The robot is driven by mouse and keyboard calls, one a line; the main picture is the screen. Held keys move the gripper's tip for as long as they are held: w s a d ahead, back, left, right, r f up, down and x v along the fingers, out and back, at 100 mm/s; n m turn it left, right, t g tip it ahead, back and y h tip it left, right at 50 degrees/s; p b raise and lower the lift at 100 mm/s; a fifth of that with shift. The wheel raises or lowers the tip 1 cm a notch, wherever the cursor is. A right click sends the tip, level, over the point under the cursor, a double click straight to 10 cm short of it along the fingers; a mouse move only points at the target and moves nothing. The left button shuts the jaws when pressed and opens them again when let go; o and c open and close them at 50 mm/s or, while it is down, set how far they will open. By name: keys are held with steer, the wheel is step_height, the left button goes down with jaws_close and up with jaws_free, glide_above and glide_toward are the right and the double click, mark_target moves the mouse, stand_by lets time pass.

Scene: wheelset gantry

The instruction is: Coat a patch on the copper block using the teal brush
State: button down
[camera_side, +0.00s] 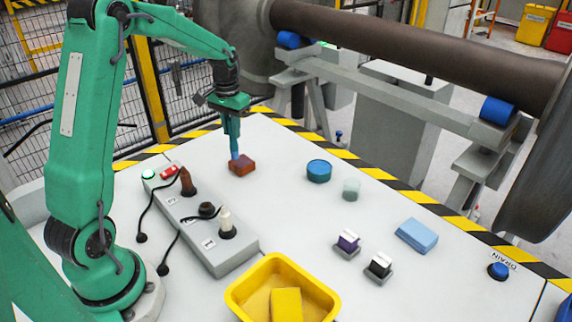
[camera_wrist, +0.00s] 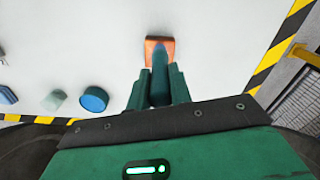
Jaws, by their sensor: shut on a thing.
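The copper block (camera_side: 244,168) is a small reddish-brown block lying on the white table, toward its far left part. It shows orange in the wrist view (camera_wrist: 170,41). My gripper (camera_side: 231,124) is above the block, pointing down, shut on the teal brush (camera_side: 235,156). In the wrist view the brush (camera_wrist: 159,78) stands between the two green fingers of my gripper (camera_wrist: 158,82). The brush's lower end is at the block's top and appears to meet it. The brush hides part of the block's top, and I cannot tell whether any coating is there.
A grey holder strip (camera_side: 215,254) with several sockets and cables stands at left. A blue round pot (camera_side: 319,171), a translucent cup (camera_side: 351,190), a blue sponge (camera_side: 417,236) and two small stamps stand right. A yellow tub (camera_side: 240,295) is in front. Table around the block is clear.

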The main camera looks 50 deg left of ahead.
steer(key=shift+r, duration=1.85)
steer(key=shift+r, duration=0.1)
steer(key=shift+r, duration=1.4)
